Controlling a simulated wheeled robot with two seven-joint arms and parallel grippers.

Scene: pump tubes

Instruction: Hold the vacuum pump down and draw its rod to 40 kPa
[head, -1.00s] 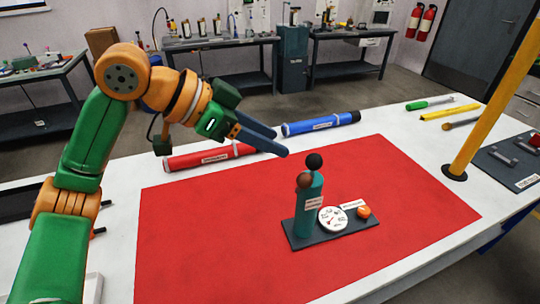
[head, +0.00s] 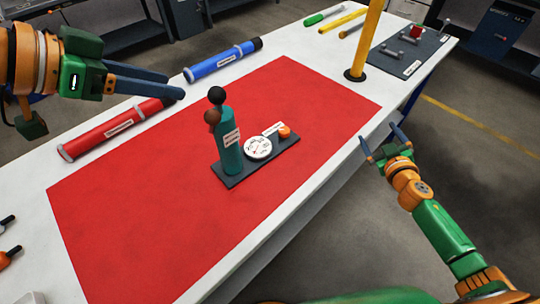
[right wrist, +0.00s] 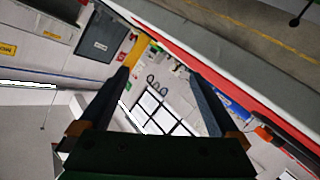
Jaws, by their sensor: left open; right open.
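The vacuum pump (head: 230,152) is a teal upright cylinder on a dark base plate (head: 272,163), standing on a red mat. A black ball knob (head: 217,95) tops it, with a brown ball (head: 211,117) just below at its side. A round white gauge (head: 258,148) and an orange knob (head: 285,132) sit on the same base; the gauge reading is too small to tell. My left gripper (head: 150,90) is open and empty, up and to the left of the pump. My right gripper (head: 382,142) is open and empty, right of the pump beyond the table's front edge.
The red mat (head: 130,220) is mostly bare around the pump. A red tube (head: 115,130) and a blue tube (head: 222,62) lie behind it. A yellow post (head: 367,40) stands at the table's right. A dark tray (head: 410,52) with small parts lies further right.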

